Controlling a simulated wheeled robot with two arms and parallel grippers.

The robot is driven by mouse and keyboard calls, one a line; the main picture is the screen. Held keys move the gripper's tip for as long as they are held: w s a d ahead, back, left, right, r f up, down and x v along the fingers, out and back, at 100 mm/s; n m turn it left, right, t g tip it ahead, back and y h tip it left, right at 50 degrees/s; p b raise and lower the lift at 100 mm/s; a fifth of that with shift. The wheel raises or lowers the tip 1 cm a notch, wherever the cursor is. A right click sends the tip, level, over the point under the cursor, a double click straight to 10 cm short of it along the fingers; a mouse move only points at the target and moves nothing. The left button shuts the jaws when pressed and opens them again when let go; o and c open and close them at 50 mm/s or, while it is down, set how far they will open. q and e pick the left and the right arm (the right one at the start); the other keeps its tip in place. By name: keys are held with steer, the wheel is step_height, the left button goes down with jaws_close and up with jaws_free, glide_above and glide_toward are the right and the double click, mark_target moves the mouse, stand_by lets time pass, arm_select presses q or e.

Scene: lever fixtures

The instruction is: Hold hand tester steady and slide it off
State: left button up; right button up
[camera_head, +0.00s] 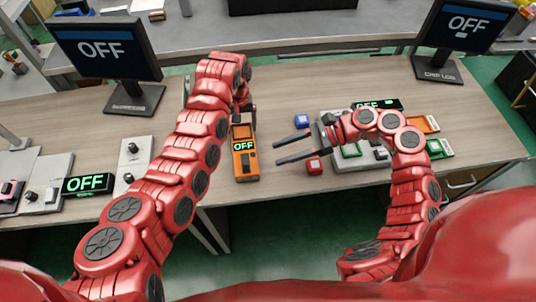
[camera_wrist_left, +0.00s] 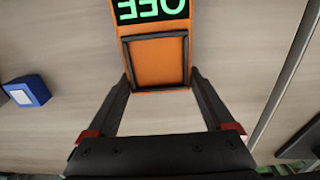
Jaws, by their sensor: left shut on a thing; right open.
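The hand tester (camera_head: 241,171) is an orange handheld box lying on the table, with a green OFF display and a dark slot on its near part. My left gripper (camera_head: 243,116) is shut on its far end. In the left wrist view the fingers of my left gripper (camera_wrist_left: 162,78) press on both sides of the orange tester (camera_wrist_left: 158,65), around a dark-framed panel. My right gripper (camera_head: 276,150) is open and empty, to the right of the tester and apart from it, its fingers pointing left. The exact slide setting is too small to tell.
A blue block (camera_head: 302,121) and a red block (camera_head: 314,167) lie close to my right gripper. A panel with green parts (camera_head: 350,150) lies under my right arm. Monitors reading OFF (camera_head: 103,50) stand behind.

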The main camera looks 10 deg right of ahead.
steer(key=shift+d+r, duration=0.15)
steer(key=shift+d, duration=0.15)
arm_select(q)
steer(key=o, duration=1.3)
